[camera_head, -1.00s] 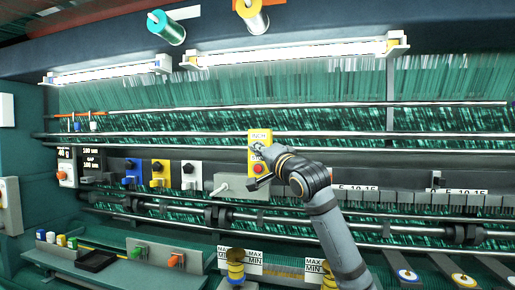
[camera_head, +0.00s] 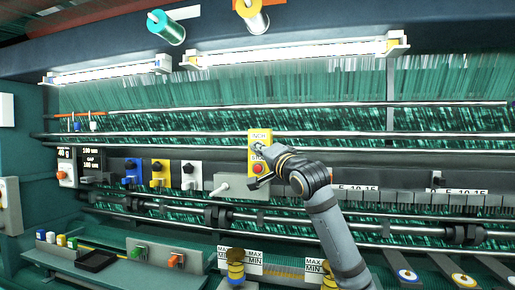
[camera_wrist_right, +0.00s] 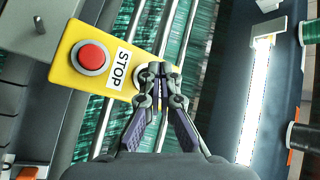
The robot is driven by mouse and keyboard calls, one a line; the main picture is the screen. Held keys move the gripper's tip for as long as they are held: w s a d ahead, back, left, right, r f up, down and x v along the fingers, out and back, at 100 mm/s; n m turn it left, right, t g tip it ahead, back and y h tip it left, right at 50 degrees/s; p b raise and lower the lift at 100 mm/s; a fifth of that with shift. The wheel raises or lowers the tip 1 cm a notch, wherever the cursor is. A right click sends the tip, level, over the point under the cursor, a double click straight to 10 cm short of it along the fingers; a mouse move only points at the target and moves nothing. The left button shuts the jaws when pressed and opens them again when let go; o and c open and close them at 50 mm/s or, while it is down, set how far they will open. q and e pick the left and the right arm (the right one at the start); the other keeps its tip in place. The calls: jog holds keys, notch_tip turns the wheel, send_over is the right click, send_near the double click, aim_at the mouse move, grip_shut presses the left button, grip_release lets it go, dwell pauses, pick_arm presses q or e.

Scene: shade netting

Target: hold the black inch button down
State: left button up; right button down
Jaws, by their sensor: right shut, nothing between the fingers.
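The yellow control box (camera_head: 267,137) hangs in front of the machine's rails and is labelled INCH above and STOP below. Its red stop button (camera_head: 258,168) is clear of my fingers, and it also shows in the right wrist view (camera_wrist_right: 92,56). My right gripper (camera_head: 259,147) is shut and empty, with its fingertips at the inch button's place below the INCH label. In the right wrist view the closed fingertips (camera_wrist_right: 157,70) cover the black button; part of its pale ring (camera_wrist_right: 138,76) shows beside them. Whether the button is pressed cannot be seen. My left gripper is out of view.
Long metal rails (camera_head: 350,135) and green netting threads run behind and beside the box. A grey housing (camera_head: 233,184) sits just below left. Blue, yellow and white switch plates (camera_head: 158,172) stand further left. Lamps (camera_head: 290,53) hang above.

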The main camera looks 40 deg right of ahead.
jog(key=shift+w+d+r, duration=0.1)
jog(key=shift+w+d, duration=0.2)
jog(key=shift+d, duration=0.05)
dwell(0.7)
dwell(4.2)
jog(key=shift+s+a+b, duration=0.3)
jog(key=shift+s+a, duration=0.25)
jog(key=shift+a, duration=0.1)
jog(key=shift+s, duration=0.1)
jog(key=shift+s+a+b, duration=0.25)
jog(key=shift+s+a, duration=0.55)
jog(key=shift+a, duration=0.15)
jog(key=shift+s+a+b, duration=0.25)
jog(key=shift+s+a, duration=0.5)
jog(key=shift+a, duration=0.2)
